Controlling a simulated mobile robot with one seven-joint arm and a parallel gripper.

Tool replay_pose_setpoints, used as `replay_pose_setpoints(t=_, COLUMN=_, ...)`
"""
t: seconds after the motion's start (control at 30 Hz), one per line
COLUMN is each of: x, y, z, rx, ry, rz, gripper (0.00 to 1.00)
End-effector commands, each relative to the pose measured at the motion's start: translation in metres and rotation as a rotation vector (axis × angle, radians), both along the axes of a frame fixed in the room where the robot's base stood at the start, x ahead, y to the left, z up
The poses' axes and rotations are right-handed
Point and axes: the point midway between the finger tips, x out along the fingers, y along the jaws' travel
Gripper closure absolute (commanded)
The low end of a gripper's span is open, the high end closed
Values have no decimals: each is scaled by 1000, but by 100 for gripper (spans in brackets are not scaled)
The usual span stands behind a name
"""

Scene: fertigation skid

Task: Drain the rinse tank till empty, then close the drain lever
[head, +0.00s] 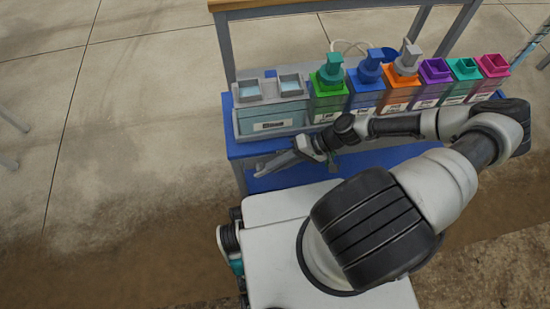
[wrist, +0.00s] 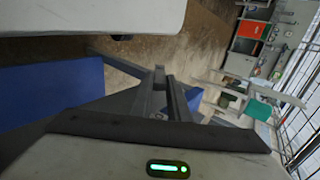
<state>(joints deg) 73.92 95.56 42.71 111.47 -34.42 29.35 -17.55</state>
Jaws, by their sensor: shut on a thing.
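The wide rinse tank (head: 270,113) stands at the left end of the blue shelf in the head view. It has two square grey openings on top, a pale blue body and a label on its front. I cannot tell its liquid level. My gripper (head: 272,168) is low in front of this tank, its fingers pointing left. In the wrist view the two grey fingers (wrist: 164,92) are close together. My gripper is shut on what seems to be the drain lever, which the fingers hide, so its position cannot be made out.
A row of colored containers, starting with a green one (head: 329,98), runs right along the blue shelf (head: 238,150). Some have pump-like tops. Grey frame posts and a wooden top edge (head: 260,4) stand behind. The concrete floor (head: 130,110) at left is mostly clear.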

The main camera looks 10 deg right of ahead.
Motion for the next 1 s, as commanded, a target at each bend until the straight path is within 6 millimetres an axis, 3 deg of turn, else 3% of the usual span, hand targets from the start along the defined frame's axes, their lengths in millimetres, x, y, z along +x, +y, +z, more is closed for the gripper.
replay_pose_setpoints(t=0.37, x=-1, y=1, z=0, rx=6, ry=-2, rz=-1, gripper=100)
replay_pose_setpoints(t=0.4, x=-1, y=1, z=0, rx=6, ry=-2, rz=-1, gripper=83)
replay_pose_setpoints(t=0.5, x=-1, y=1, z=0, rx=6, ry=-2, rz=-1, gripper=66)
replay_pose_setpoints(t=0.83, x=-1, y=-1, z=1, rx=4, ry=-1, rz=-2, gripper=66)
replay_pose_setpoints(t=1.0, x=-1, y=-17, z=13, rx=1, ry=-2, rz=-4, gripper=66)
